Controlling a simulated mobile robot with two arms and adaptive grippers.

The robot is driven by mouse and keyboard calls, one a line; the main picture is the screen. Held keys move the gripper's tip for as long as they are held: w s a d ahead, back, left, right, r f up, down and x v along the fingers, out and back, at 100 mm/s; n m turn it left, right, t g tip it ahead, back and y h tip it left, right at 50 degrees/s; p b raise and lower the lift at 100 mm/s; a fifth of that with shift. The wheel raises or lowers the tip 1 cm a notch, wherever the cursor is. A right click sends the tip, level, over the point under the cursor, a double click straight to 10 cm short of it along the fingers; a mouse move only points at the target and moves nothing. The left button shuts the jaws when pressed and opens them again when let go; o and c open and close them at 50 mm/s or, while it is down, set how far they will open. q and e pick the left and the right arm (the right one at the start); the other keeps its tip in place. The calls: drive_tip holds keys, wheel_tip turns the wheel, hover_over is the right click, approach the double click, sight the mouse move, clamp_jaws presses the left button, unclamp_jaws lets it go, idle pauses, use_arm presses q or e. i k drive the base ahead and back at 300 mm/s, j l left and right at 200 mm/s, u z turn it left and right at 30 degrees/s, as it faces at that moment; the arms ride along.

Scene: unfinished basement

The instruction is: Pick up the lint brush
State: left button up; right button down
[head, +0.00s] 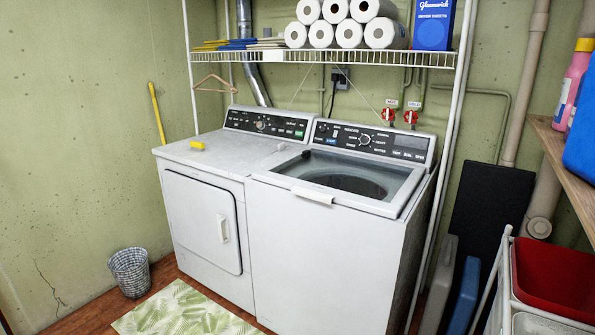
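A small yellow object (197,145) lies on the white top of the dryer (205,230), towards its left side. It may be the lint brush, but it is too small to tell for sure. A small dark object (306,154) shows at the left edge of the washer's lid opening, and I cannot tell what it is. Neither of my grippers is in view.
The washer (320,250) stands right of the dryer. A wire shelf (350,57) with paper rolls (348,34) hangs above both. A wastebasket (130,271) and a green leaf-patterned mat (185,312) are on the floor. A red bin (553,275) and wooden shelf (562,165) crowd the right.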

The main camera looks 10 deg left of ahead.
sight(195, 145)
drive_tip(key=i+j, duration=0.85)
drive_tip(key=j, duration=0.2)
drive_tip(key=i+j, duration=0.45)
drive_tip(key=j+z, duration=0.05)
